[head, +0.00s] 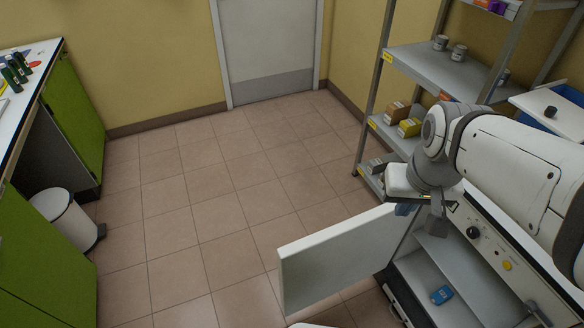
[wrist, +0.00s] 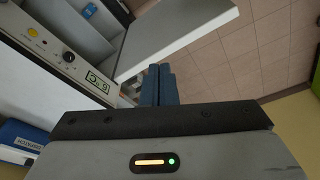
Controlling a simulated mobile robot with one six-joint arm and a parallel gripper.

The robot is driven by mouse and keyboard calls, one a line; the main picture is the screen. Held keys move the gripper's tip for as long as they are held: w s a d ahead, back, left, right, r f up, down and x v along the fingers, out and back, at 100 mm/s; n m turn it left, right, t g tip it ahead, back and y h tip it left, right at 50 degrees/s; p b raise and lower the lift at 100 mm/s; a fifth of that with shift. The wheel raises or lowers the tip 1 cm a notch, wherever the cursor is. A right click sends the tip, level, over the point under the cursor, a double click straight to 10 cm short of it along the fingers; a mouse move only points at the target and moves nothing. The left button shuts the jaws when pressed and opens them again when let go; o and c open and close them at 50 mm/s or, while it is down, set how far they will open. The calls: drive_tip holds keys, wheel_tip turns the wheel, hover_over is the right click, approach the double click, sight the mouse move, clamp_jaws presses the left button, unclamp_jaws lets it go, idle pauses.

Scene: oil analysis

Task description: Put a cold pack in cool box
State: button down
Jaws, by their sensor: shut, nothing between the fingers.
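A small blue pack (head: 442,294), which looks like a cold pack, lies on a shelf inside the open white cold cabinet (head: 470,300); it also shows at the top of the wrist view (wrist: 90,10). The cabinet's door (head: 340,260) stands open. My gripper (head: 405,209) is by the top of the door, above and left of the pack in the head view. In the wrist view its blue fingers (wrist: 159,84) are together and hold nothing. A blue box with a white dispatch label (wrist: 22,145), perhaps the cool box, is at the lower left of the wrist view.
The cabinet's front panel has a black knob (head: 473,232) and a yellow button (head: 507,265). A metal shelf rack (head: 440,70) with cartons and tins stands behind. A white bin (head: 65,217) is by the green bench at left. The tiled floor (head: 200,205) is clear.

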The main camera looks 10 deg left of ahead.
drive_tip(key=w+a+f+n+g+h+b, duration=0.15)
drive_tip(key=w+a+f+b, duration=0.25)
drive_tip(key=w+a+f, duration=0.55)
drive_tip(key=w+a+f+n+g+y+b, duration=0.1)
drive_tip(key=w+a+f+n+g+b, duration=0.4)
drive_tip(key=a+f, duration=0.7)
drive_tip(key=w+a+f+t+h, duration=0.1)
drive_tip(key=a+f+t, duration=0.1)
drive_tip(key=a+f, duration=0.55)
drive_tip(key=s+d+f, duration=0.3)
drive_tip(key=s+f, duration=0.2)
drive_tip(key=f, duration=0.4)
drive_tip(key=shift+s+f+b, duration=0.2)
drive_tip(key=shift+b, duration=0.1)
drive_tip(key=shift+d+m, duration=0.1)
drive_tip(key=shift+m, duration=0.15)
